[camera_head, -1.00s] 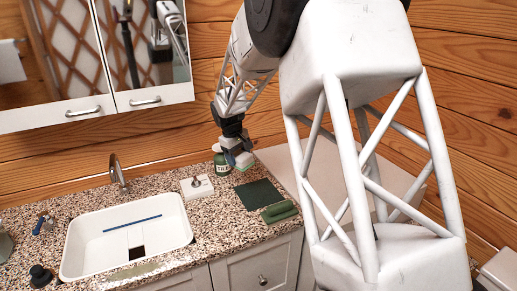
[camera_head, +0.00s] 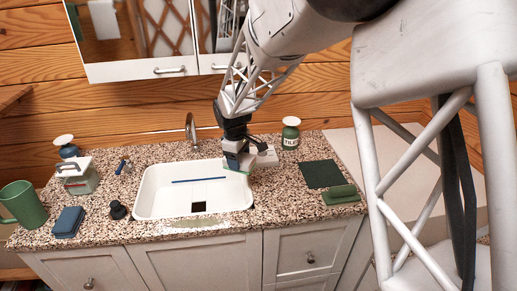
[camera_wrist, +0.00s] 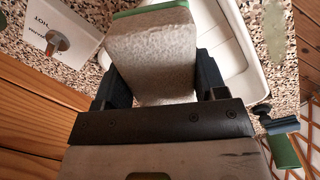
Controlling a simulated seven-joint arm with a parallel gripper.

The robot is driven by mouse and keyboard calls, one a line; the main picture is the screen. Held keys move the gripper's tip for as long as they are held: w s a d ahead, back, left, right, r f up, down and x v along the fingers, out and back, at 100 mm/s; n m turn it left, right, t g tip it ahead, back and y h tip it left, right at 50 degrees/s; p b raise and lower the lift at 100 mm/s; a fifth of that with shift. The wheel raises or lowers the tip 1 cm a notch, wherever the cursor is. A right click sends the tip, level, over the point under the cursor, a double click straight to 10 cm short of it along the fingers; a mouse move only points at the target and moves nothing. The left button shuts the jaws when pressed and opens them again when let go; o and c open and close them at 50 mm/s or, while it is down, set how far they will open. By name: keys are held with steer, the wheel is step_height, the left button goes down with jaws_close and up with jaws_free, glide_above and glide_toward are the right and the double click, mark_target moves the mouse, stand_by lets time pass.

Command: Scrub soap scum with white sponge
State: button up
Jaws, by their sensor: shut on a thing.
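My gripper (camera_head: 238,160) is shut on the white sponge (camera_wrist: 150,50). The sponge is a pale block with a green layer along its far edge in the wrist view, gripped between two dark fingers. In the head view the sponge (camera_head: 244,164) is partly hidden by the gripper, above the back right corner of the white sink (camera_head: 152,205). The soap scum looks to be a pale greenish patch (camera_head: 195,223) on the speckled counter in front of the sink. The gripper is behind and right of this patch, apart from it.
A faucet (camera_head: 191,130) stands behind the sink.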

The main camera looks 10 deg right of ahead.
steer(key=s+a+f+n, duration=0.1)
steer(key=s+a+n, duration=0.2)
steer(key=s+a, duration=0.3)
steer(key=s+a+f+n, duration=0.2)
steer(key=s+a, duration=0.5)
steer(key=a, duration=0.4)
steer(key=shift+n+y, duration=0.4)
steer(key=shift+n, duration=0.3)
steer(key=shift+a+f, duration=0.1)
steer(key=shift+f, duration=0.1)
glide_above(192, 223)
steer(key=shift+f, duration=3.2)
steer(key=shift+f, duration=0.65)
steer(key=shift+d, duration=0.85)
steer(key=shift+d, duration=0.15)
